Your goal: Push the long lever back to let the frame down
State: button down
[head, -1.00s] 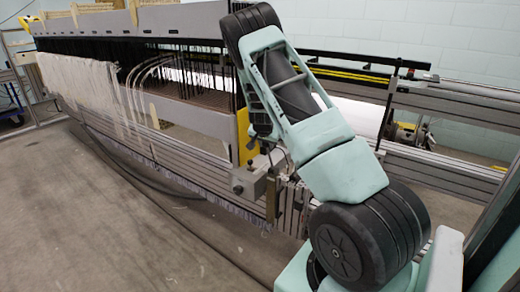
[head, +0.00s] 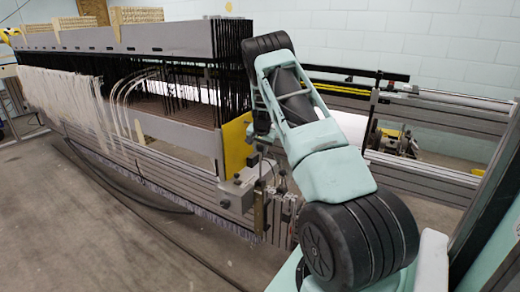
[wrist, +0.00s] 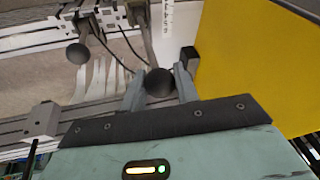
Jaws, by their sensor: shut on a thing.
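In the wrist view my gripper (wrist: 160,86) is shut on a round black knob (wrist: 159,82), with one grey finger on either side of it. In the head view my forearm reaches down beside the machine's yellow end plate (head: 237,143), and the fingers and knob are too small or hidden to tell. The grey frame (head: 130,38) runs along the top of the machine, with dark and white threads below it.
A second black knob (wrist: 77,53) on a shorter-looking lever stands to the left in the wrist view. The yellow plate (wrist: 265,65) is close on the right. A grey box (head: 237,190) sits at the machine's near end. Grey floor (head: 90,235) is open at left.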

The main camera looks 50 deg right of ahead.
jog(key=shift+d, duration=0.15)
jog(key=c, duration=1.1)
grip_release()
jog(key=shift+r, duration=0.45)
jog(key=v, duration=1.6)
jog(key=shift+s+a+r+p, duration=0.1)
jog(key=shift+a+r+p, duration=0.1)
jog(key=shift+p, duration=0.1)
jog(key=shift+a, duration=0.1)
